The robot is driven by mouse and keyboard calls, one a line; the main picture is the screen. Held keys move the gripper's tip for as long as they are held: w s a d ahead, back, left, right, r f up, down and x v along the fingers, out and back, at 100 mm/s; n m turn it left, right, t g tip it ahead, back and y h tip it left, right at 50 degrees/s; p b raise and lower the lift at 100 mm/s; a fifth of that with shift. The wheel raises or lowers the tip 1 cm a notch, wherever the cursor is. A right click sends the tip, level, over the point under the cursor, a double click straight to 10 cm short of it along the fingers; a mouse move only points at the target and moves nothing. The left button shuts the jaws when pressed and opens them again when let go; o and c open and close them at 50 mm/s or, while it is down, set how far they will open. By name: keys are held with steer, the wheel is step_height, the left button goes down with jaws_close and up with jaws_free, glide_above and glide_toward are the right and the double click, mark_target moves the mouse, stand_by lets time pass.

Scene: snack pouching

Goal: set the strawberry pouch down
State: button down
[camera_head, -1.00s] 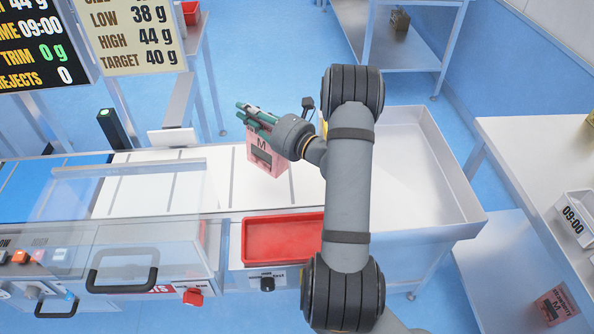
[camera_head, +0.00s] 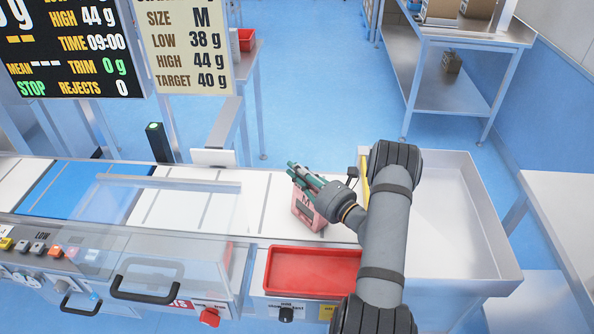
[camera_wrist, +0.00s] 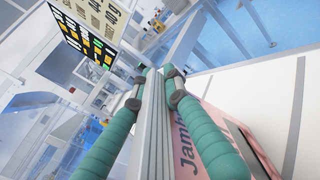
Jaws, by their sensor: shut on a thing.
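The strawberry pouch (camera_head: 306,208) is pink with a dark M and hangs upright over, or rests on, the white conveyor belt; I cannot tell whether its bottom touches. My gripper (camera_head: 304,177) has its green fingers closed on the pouch's top edge. In the wrist view, the fingers of my gripper (camera_wrist: 158,85) lie on both sides of a grey-white ridged strip, and the pink pouch (camera_wrist: 215,125) with printed letters shows beside the right finger. The far side of the pouch is hidden.
A red tray (camera_head: 312,271) sits in front of the belt (camera_head: 258,215). A clear cover (camera_head: 150,215) spans the belt at left. A steel bin (camera_head: 460,220) lies at right beyond my arm. Belt left of the pouch is free. A screen (camera_head: 70,50) hangs above.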

steer(key=shift+f, duration=0.15)
steer(key=c, duration=1.7)
jaws_free()
steer(key=shift+c, duration=0.2)
steer(key=shift+o, duration=0.4)
steer(key=b+v, duration=0.2)
steer(key=v, duration=0.5)
steer(key=o, duration=0.3)
steer(key=shift+s+d+r, duration=0.25)
